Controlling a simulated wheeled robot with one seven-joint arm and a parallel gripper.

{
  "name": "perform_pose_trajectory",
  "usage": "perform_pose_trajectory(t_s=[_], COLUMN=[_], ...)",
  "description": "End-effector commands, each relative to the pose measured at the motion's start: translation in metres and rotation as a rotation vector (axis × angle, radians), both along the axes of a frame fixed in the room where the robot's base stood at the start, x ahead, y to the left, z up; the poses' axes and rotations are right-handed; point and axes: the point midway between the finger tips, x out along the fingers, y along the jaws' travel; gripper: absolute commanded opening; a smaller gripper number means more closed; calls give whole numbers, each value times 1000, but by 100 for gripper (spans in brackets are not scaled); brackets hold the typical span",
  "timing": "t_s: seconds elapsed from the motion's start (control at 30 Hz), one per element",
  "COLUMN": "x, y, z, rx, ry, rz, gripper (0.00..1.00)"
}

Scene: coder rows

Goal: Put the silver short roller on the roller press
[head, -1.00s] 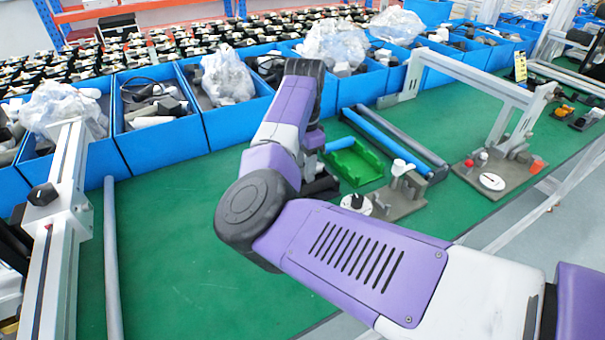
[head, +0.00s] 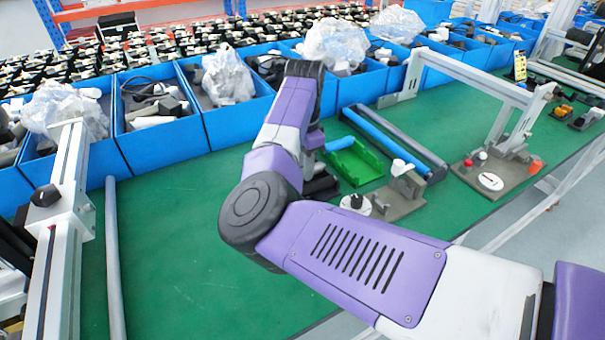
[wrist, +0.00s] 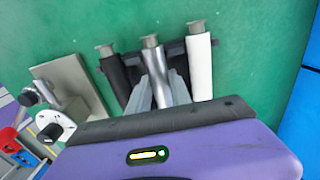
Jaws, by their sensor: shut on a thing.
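The silver short roller (wrist: 152,58) stands in a dark rack (wrist: 175,52) in the wrist view, between a black roller (wrist: 116,78) and a white roller (wrist: 200,68). My gripper (wrist: 160,82) is shut on the silver roller, with one grey finger on each side. In the head view my arm hides the gripper and the rollers. A grey base plate with a white dial (wrist: 55,132), seemingly the roller press, lies left of the rack in the wrist view. Its dial also shows right of my arm in the head view (head: 357,204).
A green tray (head: 355,160) and a blue bar (head: 372,131) lie beyond my arm. Blue bins (head: 160,146) line the table's back. A metal frame (head: 470,72) stands at the right.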

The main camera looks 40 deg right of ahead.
Motion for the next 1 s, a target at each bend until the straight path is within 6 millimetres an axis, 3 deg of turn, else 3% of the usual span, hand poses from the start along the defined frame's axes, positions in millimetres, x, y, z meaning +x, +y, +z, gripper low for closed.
perform_pose_trajectory(t_s=[1.0], x=[0], y=[0], z=[46], rx=[-1], ry=[0], rz=[0], gripper=[0])
